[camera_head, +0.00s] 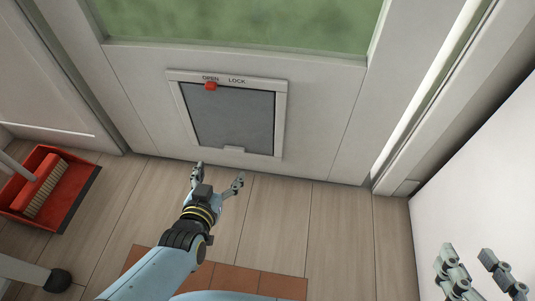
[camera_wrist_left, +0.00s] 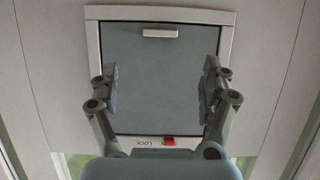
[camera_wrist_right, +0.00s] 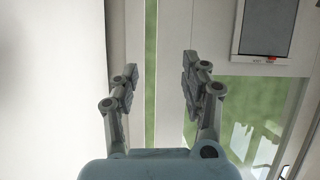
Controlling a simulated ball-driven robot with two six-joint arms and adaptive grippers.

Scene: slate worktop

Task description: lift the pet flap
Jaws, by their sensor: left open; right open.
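The grey pet flap (camera_head: 232,118) hangs flat in its pale frame (camera_head: 281,115) low on the white door. A small light tab (camera_head: 234,149) sits at its bottom edge; in the left wrist view the tab (camera_wrist_left: 160,33) is at the top. The red slider (camera_head: 210,86) stands under the word OPEN. My left gripper (camera_head: 219,174) is open and empty, in front of and below the flap. In the left wrist view its fingers (camera_wrist_left: 160,85) stand either side of the flap. My right gripper (camera_head: 478,262) is open and empty at the lower right, away from the flap (camera_wrist_right: 267,25).
A red dustpan with a brush (camera_head: 52,188) lies on the floor at the left. A reddish-brown tiled mat (camera_head: 285,286) lies in front. A white panel (camera_head: 480,190) stands at the right. The wooden floor before the door is clear.

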